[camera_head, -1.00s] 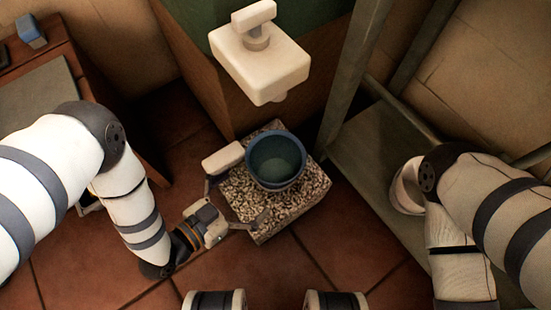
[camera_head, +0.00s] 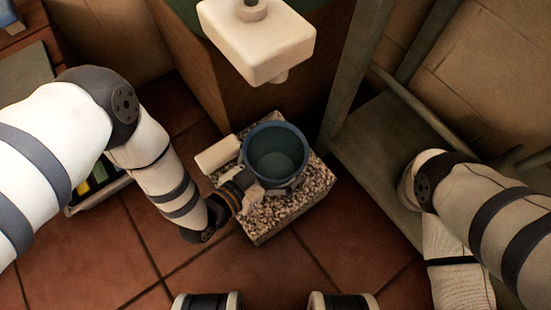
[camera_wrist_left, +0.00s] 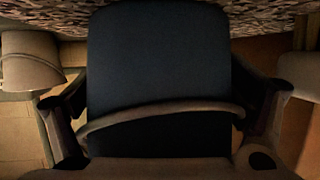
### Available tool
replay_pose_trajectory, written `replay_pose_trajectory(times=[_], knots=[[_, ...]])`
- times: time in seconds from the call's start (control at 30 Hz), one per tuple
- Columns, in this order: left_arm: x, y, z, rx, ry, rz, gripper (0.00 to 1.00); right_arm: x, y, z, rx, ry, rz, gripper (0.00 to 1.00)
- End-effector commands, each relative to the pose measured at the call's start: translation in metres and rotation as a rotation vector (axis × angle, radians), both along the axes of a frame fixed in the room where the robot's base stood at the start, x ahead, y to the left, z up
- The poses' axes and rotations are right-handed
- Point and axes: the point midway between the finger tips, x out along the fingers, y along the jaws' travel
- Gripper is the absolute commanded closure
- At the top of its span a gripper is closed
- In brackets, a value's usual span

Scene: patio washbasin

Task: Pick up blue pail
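The blue pail (camera_head: 275,128) stands upright on a speckled stone block (camera_head: 262,229), its opening facing up. My left gripper (camera_head: 262,187) is low at the pail's near-left side, its fingertips hidden in the head view. In the left wrist view the pail's dark blue wall (camera_wrist_left: 160,65) fills the middle, with a curved band across it. The left gripper's fingers (camera_wrist_left: 160,110) stand spread on either side of the pail. I see no clear grip, and whether they touch the wall is hard to tell. My right gripper is out of view.
A pale block (camera_head: 218,154) lies on the stone beside the pail. A white fixture (camera_head: 257,45) hangs out above and behind it. A grey shelf frame (camera_head: 355,75) stands to the right. Open tiled floor (camera_head: 270,270) lies in front.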

Motion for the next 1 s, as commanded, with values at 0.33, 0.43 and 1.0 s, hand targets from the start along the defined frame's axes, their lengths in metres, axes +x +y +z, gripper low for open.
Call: replay_pose_trajectory(times=[0.33, 0.43, 1.0], knots=[[0.0, 0.0, 0.001, -0.002, -0.002, 0.0, 0.69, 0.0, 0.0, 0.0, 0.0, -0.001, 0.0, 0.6], [0.0, 0.0, 0.004, -0.001, -0.003, 0.0, 0.69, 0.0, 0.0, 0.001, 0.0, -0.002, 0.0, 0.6], [-0.047, 0.007, 0.098, -0.003, -0.007, -0.001, 0.69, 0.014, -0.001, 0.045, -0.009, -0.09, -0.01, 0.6]])
